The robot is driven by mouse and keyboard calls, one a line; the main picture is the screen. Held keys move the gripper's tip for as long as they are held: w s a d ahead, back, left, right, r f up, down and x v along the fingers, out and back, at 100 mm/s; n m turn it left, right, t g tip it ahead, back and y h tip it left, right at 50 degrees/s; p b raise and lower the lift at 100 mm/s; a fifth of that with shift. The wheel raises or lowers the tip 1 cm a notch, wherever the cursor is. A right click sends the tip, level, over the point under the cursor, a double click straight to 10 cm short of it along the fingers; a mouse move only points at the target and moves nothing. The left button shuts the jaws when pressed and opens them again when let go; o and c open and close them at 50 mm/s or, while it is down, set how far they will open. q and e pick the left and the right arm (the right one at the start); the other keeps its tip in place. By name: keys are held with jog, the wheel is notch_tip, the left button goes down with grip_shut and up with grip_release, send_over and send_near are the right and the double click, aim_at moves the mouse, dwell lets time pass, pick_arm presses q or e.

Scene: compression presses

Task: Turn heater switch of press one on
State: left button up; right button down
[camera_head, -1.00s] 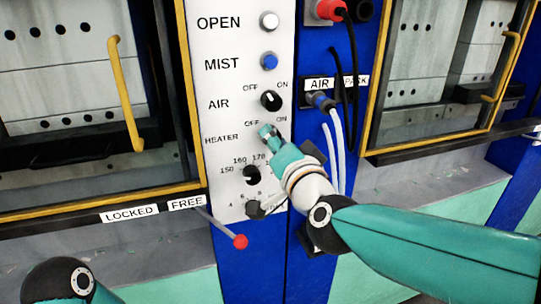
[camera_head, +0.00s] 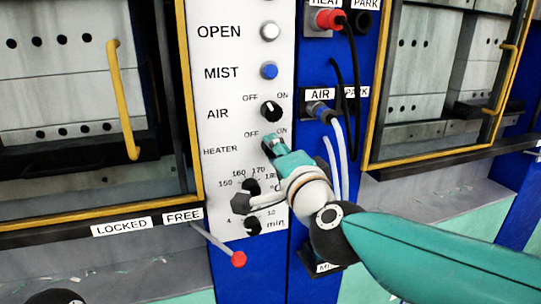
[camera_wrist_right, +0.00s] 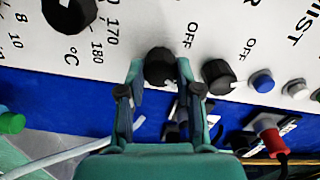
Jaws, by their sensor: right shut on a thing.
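The heater switch (camera_wrist_right: 160,66) is a round black knob, seen in the right wrist view with my fingers on either side of it. My right gripper (camera_wrist_right: 160,76) is shut on this knob. In the head view my right gripper (camera_head: 271,143) covers most of the switch, beside the HEATER label (camera_head: 220,150) and below OFF and ON. The knob's pointer is too hidden to read. The white control panel (camera_head: 222,120) stands between two presses. My left gripper is out of view.
The black air switch (camera_head: 271,110) is just above, with the blue mist button (camera_head: 269,71) higher. Below are the temperature dial (camera_head: 251,187) and a lever with a red ball (camera_head: 238,259). Cables (camera_head: 352,80) hang to the right.

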jog(key=shift+f, duration=0.35)
jog(key=c, duration=1.2)
grip_release()
jog(key=o, duration=0.4)
jog(key=shift+d+r, duration=0.15)
jog(key=shift+r, duration=0.1)
jog(key=v, duration=1.2)
